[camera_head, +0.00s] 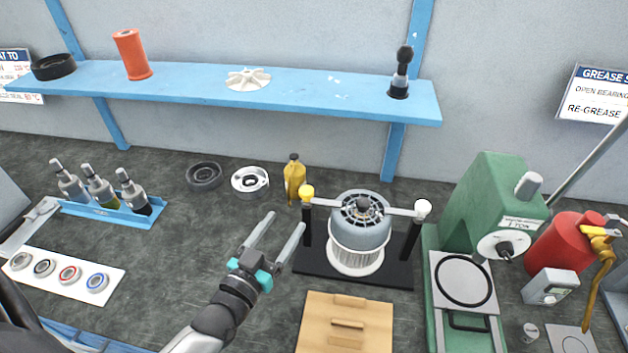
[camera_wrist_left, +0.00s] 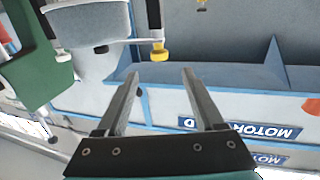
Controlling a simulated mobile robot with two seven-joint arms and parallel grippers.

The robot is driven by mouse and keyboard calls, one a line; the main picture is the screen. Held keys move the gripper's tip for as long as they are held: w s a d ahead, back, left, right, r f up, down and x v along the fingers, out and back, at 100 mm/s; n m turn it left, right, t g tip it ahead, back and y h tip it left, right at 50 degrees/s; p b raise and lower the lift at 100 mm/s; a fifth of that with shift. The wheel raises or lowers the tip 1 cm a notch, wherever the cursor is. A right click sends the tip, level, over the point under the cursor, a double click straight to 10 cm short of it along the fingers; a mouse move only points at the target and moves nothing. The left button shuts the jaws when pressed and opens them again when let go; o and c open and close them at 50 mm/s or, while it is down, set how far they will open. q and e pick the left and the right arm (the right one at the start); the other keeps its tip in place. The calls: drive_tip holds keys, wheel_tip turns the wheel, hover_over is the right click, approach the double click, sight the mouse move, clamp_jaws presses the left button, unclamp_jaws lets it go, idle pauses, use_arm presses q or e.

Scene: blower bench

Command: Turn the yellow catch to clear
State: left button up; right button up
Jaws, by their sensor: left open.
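The yellow catch (camera_head: 306,192) sits on top of a black post at the left of the grey blower housing (camera_head: 360,235). Its flat metal bar points right, reaching over the housing's rim. In the left wrist view the yellow catch (camera_wrist_left: 159,54) shows beyond the fingertips, with its bar running left to the housing. My left gripper (camera_head: 286,221) is open and empty, in front and left of the catch, apart from it. Its two fingers also show in the left wrist view (camera_wrist_left: 160,75). My right gripper is in neither view.
A white catch (camera_head: 423,208) stands on the right post of the black base (camera_head: 400,270). A yellow bottle (camera_head: 294,180) stands close behind the yellow catch. A wooden board (camera_head: 345,325) lies in front, and a green press (camera_head: 490,215) stands right.

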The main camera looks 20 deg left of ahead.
sight(310, 188)
use_arm(q)
drive_tip(key=w+b, duration=0.1)
drive_tip(key=w, duration=1.3)
drive_tip(key=shift+d, duration=0.1)
clamp_jaws()
idle(1.1)
